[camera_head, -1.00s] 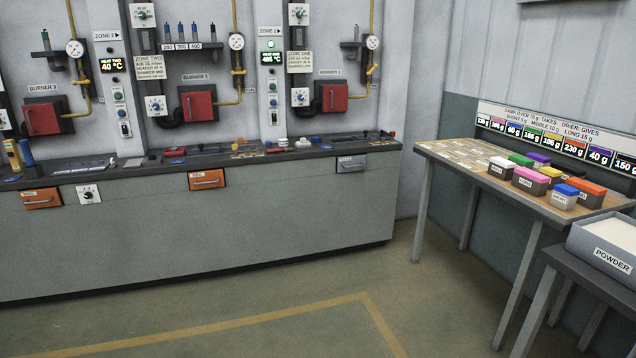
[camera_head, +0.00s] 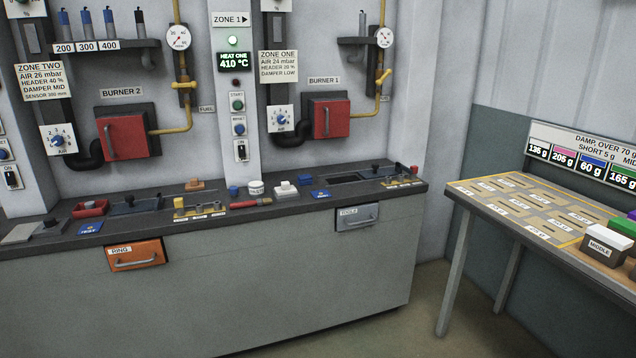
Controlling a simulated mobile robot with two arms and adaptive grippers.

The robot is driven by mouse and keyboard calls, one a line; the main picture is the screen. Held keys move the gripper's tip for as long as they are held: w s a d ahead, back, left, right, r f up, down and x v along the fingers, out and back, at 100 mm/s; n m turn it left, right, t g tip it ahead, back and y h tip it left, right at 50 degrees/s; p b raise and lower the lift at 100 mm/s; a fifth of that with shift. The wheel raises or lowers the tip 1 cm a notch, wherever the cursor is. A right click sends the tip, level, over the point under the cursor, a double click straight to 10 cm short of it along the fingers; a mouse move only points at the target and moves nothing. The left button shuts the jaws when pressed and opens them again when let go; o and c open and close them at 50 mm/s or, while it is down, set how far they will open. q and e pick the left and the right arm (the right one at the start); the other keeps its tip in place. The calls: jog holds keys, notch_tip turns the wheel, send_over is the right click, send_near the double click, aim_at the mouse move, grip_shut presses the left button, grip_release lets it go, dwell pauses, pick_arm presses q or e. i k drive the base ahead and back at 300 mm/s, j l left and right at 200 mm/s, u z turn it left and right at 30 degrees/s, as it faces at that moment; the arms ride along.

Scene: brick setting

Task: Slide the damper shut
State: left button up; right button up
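No damper carries a readable label. A dark slotted plate with a black upright knob (camera_head: 376,169) lies on the right part of the bench top, below burner 1. A similar plate with a black knob (camera_head: 130,201) lies further left, below burner 2. Either may be a damper slide; I cannot tell which way is shut. The zone one sign (camera_head: 278,66) reads "damper low" and the zone two sign (camera_head: 39,82) reads "damper mid". Neither of my grippers is in view.
The long bench (camera_head: 240,270) has a ring drawer (camera_head: 135,255), a tools drawer (camera_head: 357,217) and small items on top. Red burner 1 (camera_head: 331,119) and burner 2 (camera_head: 123,137) hang on the wall. A side table (camera_head: 460,191) stands right, with floor between.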

aim_at(376, 173)
jog(key=i+z, duration=0.2)
jog(key=i, duration=0.3)
jog(key=i+j+z, duration=0.25)
jog(key=i, duration=0.2)
jog(key=i+j+z, duration=0.2)
jog(key=i, duration=0.3)
